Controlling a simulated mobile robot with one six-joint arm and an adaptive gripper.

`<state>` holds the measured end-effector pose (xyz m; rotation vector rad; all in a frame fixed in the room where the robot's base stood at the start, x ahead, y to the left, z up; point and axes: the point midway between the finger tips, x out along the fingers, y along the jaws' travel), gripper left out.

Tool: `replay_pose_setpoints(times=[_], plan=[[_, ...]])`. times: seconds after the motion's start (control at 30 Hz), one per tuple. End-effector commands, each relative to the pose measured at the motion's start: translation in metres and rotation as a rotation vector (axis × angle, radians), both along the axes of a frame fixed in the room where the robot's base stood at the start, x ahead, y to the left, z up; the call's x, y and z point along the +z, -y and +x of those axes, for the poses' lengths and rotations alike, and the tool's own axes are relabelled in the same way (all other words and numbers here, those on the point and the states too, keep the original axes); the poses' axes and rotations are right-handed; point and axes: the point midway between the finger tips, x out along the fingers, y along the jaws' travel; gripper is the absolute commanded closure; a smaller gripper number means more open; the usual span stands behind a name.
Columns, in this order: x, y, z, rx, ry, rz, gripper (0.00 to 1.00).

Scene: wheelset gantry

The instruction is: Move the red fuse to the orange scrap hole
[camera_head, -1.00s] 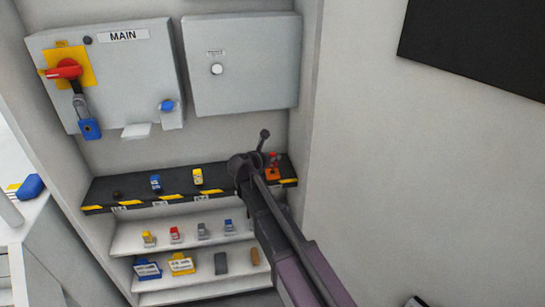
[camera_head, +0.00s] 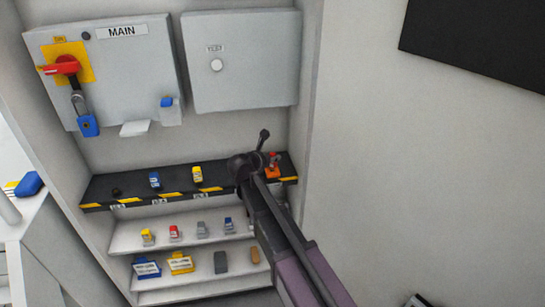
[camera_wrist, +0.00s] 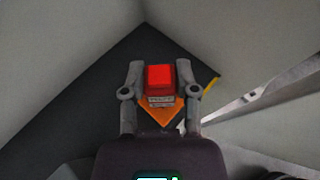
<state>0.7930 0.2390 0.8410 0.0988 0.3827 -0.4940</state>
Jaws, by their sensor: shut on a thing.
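The red fuse (camera_wrist: 161,77) is between my gripper's (camera_wrist: 160,74) two fingertips in the wrist view, and the fingers are shut on it. A pale label shows on its near side. Behind and below it lies the orange scrap hole plate (camera_wrist: 159,115), a diamond in this view. The hole itself is hidden. In the head view the red fuse (camera_head: 272,157) shows upright over the orange plate (camera_head: 272,172) at the right end of the dark shelf. My arm covers part of this area. I cannot tell whether the fuse's lower end is in the hole.
The dark shelf (camera_head: 130,195) with yellow-striped edge holds a blue fuse (camera_head: 155,181) and a yellow fuse (camera_head: 197,174). Lower shelves hold several small fuses, tags and blocks. Grey cabinets (camera_head: 240,65) hang above. A side wall (camera_head: 310,120) stands close on the right.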

Motion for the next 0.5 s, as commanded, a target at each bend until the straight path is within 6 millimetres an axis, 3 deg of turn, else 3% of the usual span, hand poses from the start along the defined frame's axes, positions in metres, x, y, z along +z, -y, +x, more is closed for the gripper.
replay_pose_setpoints(times=[0.5], plan=[[-0.01,0.0001,-0.0001,0.0,0.0,0.0,1.0]])
